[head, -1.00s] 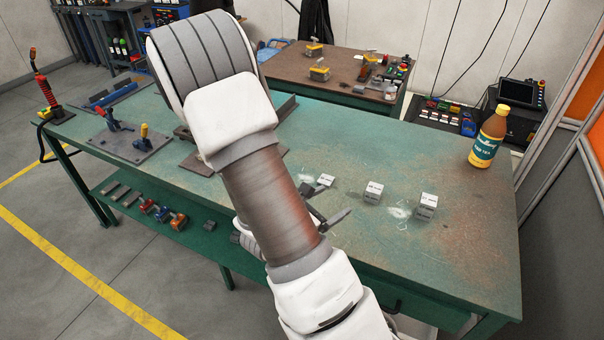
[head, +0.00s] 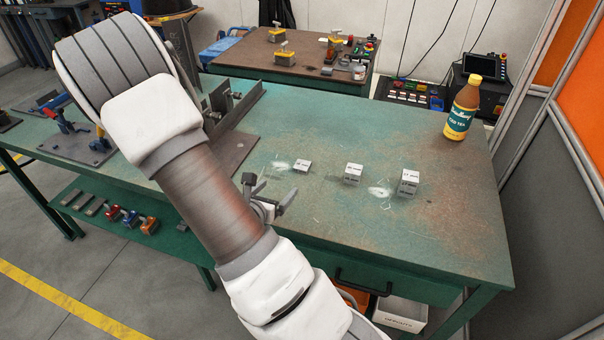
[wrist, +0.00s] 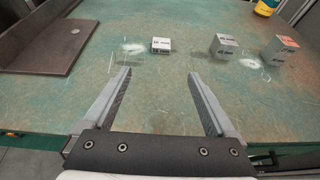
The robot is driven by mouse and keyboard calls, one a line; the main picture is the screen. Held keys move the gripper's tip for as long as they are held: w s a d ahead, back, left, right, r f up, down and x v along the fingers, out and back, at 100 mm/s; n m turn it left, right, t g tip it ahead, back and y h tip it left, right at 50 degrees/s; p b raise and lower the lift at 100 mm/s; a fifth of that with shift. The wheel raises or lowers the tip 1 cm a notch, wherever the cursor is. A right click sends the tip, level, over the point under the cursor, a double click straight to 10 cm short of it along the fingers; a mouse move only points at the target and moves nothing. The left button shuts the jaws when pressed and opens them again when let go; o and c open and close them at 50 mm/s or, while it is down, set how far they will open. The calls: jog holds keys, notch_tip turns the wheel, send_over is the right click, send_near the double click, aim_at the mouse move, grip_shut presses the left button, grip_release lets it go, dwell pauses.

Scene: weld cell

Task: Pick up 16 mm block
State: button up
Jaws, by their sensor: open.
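Three pale metal blocks with printed labels stand in a row on the green bench (head: 440,235). The left block (head: 302,166) is the lowest, the middle block (head: 353,173) is taller, and the right block (head: 409,182) is the tallest. The print is too small to read, so I cannot tell by label which is 16 mm. My gripper (head: 270,191) is open and empty, in front of the left block. In the wrist view the left block (wrist: 161,45) lies beyond the gap between the fingertips (wrist: 159,73), apart from them. The middle block (wrist: 223,46) and right block (wrist: 279,48) are to its right.
A brown bottle with a teal label (head: 462,108) stands at the bench's far right. A dark metal plate with an upright edge (head: 232,148) is left of the blocks. Clamps on a plate (head: 75,143) sit further left. The bench around the blocks is clear.

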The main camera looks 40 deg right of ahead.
aim_at(301, 168)
jog(key=shift+w+d+f+b, duration=0.15)
jog(key=shift+d+f+b, duration=0.2)
jog(key=shift+b, duration=1.45)
jog(key=b, duration=0.3)
jog(key=shift+d+f+b, duration=0.2)
jog(key=shift+f+b, duration=0.05)
jog(key=shift+b, duration=0.05)
jog(key=b+x, duration=0.5)
jog(key=x, duration=0.9)
jog(key=shift+w+d, duration=0.15)
jog(key=shift+d, duration=0.3)
grip_shut()
